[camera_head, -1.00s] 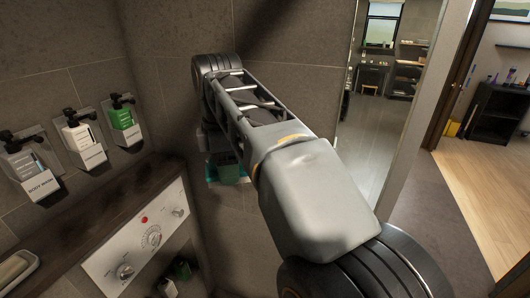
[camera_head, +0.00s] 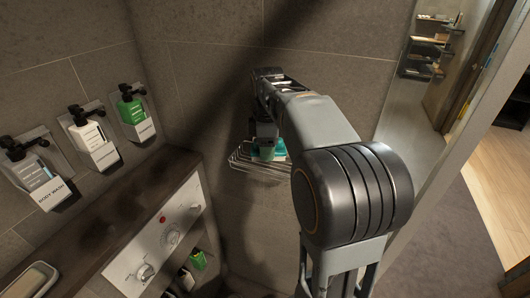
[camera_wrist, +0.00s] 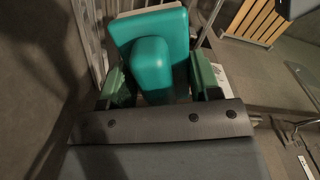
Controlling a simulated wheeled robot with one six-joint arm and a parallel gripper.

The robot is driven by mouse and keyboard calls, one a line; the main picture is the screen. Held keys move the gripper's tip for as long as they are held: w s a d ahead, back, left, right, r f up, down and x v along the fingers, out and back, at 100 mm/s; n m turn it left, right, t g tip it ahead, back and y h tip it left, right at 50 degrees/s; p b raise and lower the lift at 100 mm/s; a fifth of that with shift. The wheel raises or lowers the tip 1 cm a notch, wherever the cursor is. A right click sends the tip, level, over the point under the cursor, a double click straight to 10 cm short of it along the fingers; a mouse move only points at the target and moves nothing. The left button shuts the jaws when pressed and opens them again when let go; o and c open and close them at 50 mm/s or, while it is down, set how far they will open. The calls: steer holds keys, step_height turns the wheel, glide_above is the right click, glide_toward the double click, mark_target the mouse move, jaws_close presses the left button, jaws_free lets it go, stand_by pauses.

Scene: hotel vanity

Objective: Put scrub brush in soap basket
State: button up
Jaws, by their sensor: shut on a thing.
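The scrub brush is a teal block with a raised handle (camera_wrist: 155,62). My gripper (camera_wrist: 160,80) is shut on the handle, one green finger on each side. In the head view a bit of the teal brush (camera_head: 279,150) shows beside my arm, over the soap basket. The soap basket (camera_head: 242,161) is a wire rack on the corner wall. Its right part is hidden by my arm. Thin metal bars, likely the basket, show at the upper left of the wrist view (camera_wrist: 89,38). I cannot tell whether the brush touches the basket.
Three wall dispensers, including a green one (camera_head: 132,112), hang at left above a dark ledge (camera_head: 110,225). A white control panel (camera_head: 160,243) is below them. A soap dish (camera_head: 30,282) sits at the lower left. A glass or mirror panel (camera_head: 408,90) stands right of the basket.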

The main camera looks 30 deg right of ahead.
mark_target(265, 166)
steer(key=shift+w+d+f, duration=0.15)
steer(key=shift+w+f, duration=0.35)
steer(key=shift+f, duration=0.1)
steer(key=f, duration=0.3)
steer(key=shift+w, duration=0.25)
steer(key=shift+f, duration=0.35)
steer(key=shift+f, duration=0.3)
steer(key=o, duration=0.6)
steer(key=shift+r, duration=0.1)
